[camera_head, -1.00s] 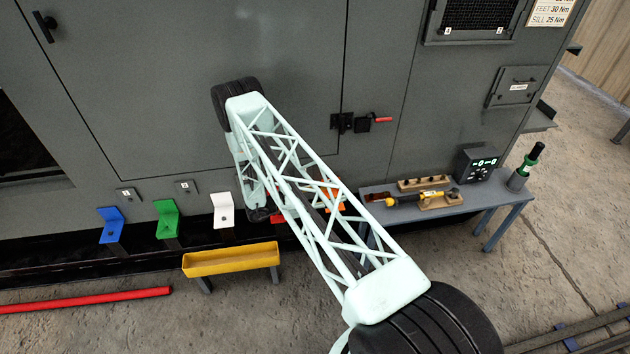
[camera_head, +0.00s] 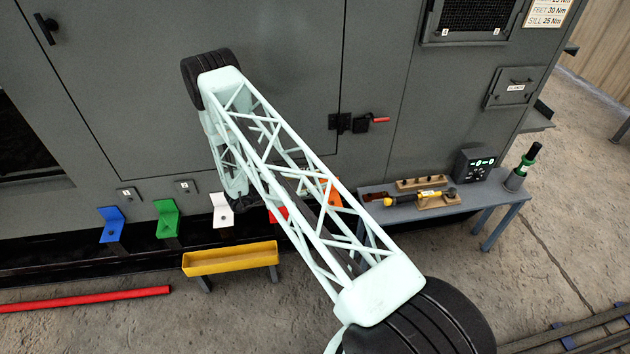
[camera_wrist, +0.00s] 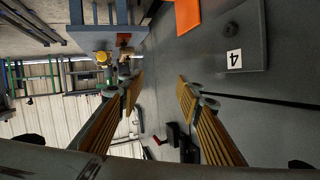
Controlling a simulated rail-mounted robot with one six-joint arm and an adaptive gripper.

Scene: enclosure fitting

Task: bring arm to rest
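My gripper (camera_wrist: 160,88) shows in the wrist view with its two ribbed tan fingers well apart and nothing between them. In the head view my pale green lattice arm reaches from the lower right up to the grey enclosure (camera_head: 265,60). The gripper end is mostly hidden behind the arm, low in front of the enclosure. The enclosure wall (camera_wrist: 215,70) fills the right of the wrist view, with a plate marked 4 (camera_wrist: 250,35) and part of an orange bracket (camera_wrist: 187,14).
Blue (camera_head: 112,222), green (camera_head: 167,217) and white (camera_head: 221,210) brackets line the sill, with red and orange ones partly behind my arm. A yellow tray (camera_head: 230,260) stands in front. A bench (camera_head: 490,200) with a yellow-black tool (camera_head: 420,197) stands right. A red bar (camera_head: 85,300) lies lower left.

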